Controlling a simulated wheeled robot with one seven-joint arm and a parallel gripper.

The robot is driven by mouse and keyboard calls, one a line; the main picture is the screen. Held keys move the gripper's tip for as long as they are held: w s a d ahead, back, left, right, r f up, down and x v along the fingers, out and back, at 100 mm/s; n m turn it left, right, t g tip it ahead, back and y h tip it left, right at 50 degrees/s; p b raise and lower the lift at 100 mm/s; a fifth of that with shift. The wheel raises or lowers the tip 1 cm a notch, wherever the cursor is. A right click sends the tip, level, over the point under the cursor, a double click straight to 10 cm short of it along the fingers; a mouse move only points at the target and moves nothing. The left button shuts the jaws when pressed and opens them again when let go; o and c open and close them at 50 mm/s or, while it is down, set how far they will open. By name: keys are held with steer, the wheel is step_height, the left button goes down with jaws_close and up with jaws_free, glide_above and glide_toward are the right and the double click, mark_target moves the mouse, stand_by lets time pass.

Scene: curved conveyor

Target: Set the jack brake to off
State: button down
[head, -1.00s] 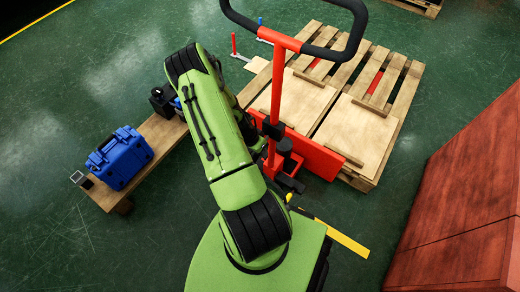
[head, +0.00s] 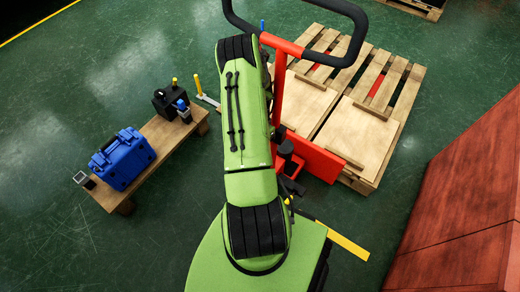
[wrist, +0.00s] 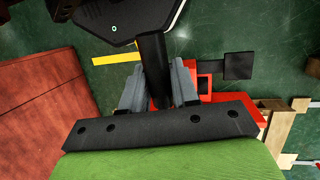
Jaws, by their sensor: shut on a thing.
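The red pallet jack (head: 277,96) stands at the pallet, with a black loop handle (head: 357,40) on top and black parts near its base. My arm covers part of the jack in the head view and hides my gripper there. In the wrist view my gripper (wrist: 157,84) has its two grey fingers on either side of a dark upright bar (wrist: 152,58) and is shut on it. Red parts of the jack (wrist: 204,86) show just beyond the fingers. I cannot tell whether the bar is the jack's brake, or read a brake setting.
A wooden pallet (head: 398,75) with pale boards lies beyond the jack. A bench (head: 176,140) at the left bears a blue case (head: 122,158) and small dark devices. A large red-brown block (head: 460,195) stands at right. A yellow strip (head: 343,241) lies on the open green floor.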

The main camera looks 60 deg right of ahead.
stand_by(0.3)
steer(key=c, duration=0.9)
jaws_free()
steer(key=shift+c, duration=0.2)
steer(key=p+v, duration=0.2)
steer(key=v, duration=0.5)
steer(key=shift+r, duration=0.25)
steer(key=shift+d, duration=0.15)
